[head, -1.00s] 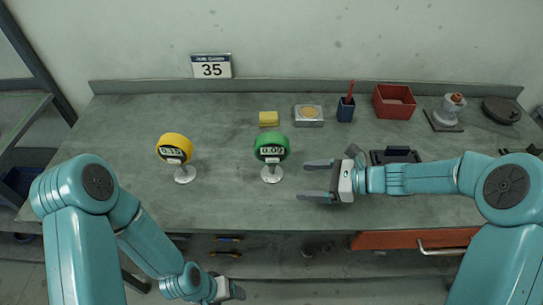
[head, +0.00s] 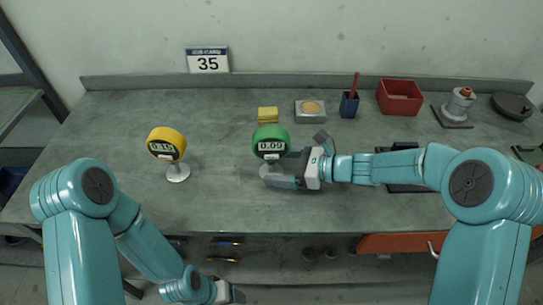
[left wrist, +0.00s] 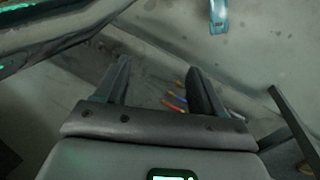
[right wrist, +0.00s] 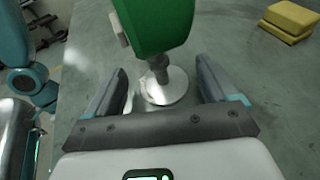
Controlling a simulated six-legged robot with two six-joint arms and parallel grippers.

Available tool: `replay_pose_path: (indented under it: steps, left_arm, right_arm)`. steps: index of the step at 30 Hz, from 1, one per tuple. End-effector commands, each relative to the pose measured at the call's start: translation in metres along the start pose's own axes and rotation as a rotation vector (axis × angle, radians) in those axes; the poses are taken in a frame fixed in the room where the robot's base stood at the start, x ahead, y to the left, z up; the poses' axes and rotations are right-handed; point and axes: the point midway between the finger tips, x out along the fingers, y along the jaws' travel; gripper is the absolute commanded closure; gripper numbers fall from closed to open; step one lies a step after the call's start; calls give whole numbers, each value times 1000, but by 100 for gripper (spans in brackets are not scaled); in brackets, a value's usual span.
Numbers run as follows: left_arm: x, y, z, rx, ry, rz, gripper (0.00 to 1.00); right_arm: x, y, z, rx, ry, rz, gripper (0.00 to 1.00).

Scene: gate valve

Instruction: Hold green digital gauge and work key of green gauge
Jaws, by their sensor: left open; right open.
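The green digital gauge (head: 271,137) stands upright on its round base on the bench, its display reading 0.09. In the right wrist view the green gauge (right wrist: 155,22) shows from behind its side, with its metal stem between the fingers. A light key (right wrist: 118,28) juts from the gauge's side. My right gripper (head: 284,170) is open, its fingers around the stem below the gauge head, not closed on it. My left gripper (head: 232,296) hangs low in front of the bench, open and empty; its fingers show in the left wrist view (left wrist: 155,85).
A yellow gauge (head: 166,146) stands to the left on the bench. The bench front between the gauges is clear.

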Motion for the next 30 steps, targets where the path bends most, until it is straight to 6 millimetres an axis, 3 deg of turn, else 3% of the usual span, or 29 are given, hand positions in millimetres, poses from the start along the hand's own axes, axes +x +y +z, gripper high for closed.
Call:
replay_pose_path:
  steps: [4,14,21,25,26,30]
  left_arm:
    - [5,-2,0,0,0,0,31]
    - [5,-2,0,0,0,0,31]
    - [5,-2,0,0,0,0,31]
    - [5,-2,0,0,0,0,31]
    - [5,-2,0,0,0,0,34]
    - [5,-2,0,0,0,0,80]
  right_arm:
    - [11,-1,0,-2,0,0,14]
    - [13,-2,1,0,0,-1,14]
    - [13,-2,1,0,0,-1,90]
    - [13,-2,0,0,0,-1,93]
    - [13,-2,0,0,0,-1,93]
    - [13,-2,0,0,1,-1,93]
